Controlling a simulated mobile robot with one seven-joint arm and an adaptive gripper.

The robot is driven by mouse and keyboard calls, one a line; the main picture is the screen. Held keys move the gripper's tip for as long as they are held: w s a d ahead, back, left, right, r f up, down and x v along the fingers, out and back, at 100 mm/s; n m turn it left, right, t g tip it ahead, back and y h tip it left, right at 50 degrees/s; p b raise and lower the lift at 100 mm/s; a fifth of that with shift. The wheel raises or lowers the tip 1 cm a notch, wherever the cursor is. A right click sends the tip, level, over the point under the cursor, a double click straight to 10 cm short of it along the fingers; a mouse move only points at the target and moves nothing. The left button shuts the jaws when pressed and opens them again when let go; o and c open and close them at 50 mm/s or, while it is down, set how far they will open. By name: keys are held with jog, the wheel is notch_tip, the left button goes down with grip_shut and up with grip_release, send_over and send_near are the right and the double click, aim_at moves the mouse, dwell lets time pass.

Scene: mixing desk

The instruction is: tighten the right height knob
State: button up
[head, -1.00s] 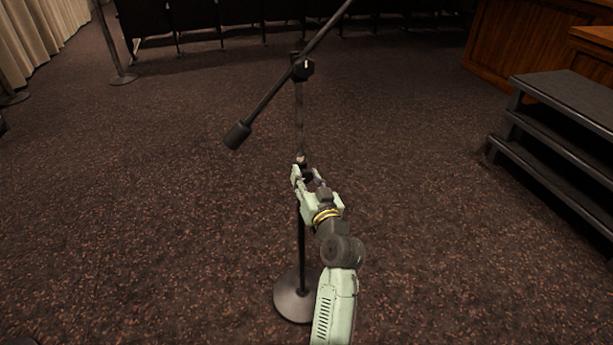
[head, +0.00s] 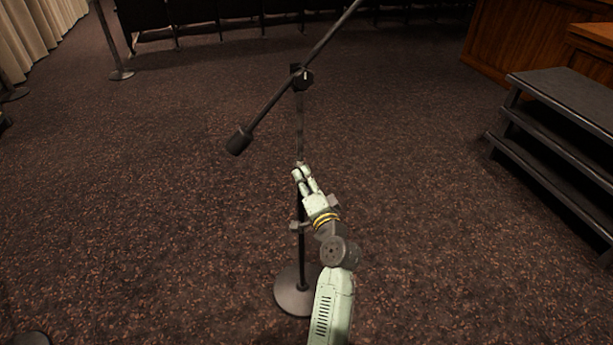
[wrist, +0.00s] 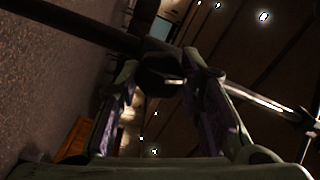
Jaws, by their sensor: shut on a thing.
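A microphone stand has a dark pole, a round base (head: 288,293) and a slanted boom (head: 268,108) across its top. My gripper (head: 304,177) is at the middle of the pole, where the thin upper tube (head: 299,135) meets the thicker lower one. In the head view the fingers hide most of the knob.
Dark steps (head: 565,120) stand at the right, beside a wooden cabinet (head: 520,45). Dark seats (head: 235,15) line the back. Another stand's post (head: 107,40) is at the upper left. The carpet around the microphone stand is clear.

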jog(key=shift+m+p, duration=1.2)
jog(key=shift+m, duration=1.1)
jog(key=o, duration=1.2)
jog(key=v, duration=0.7)
jog(key=shift+s, duration=0.25)
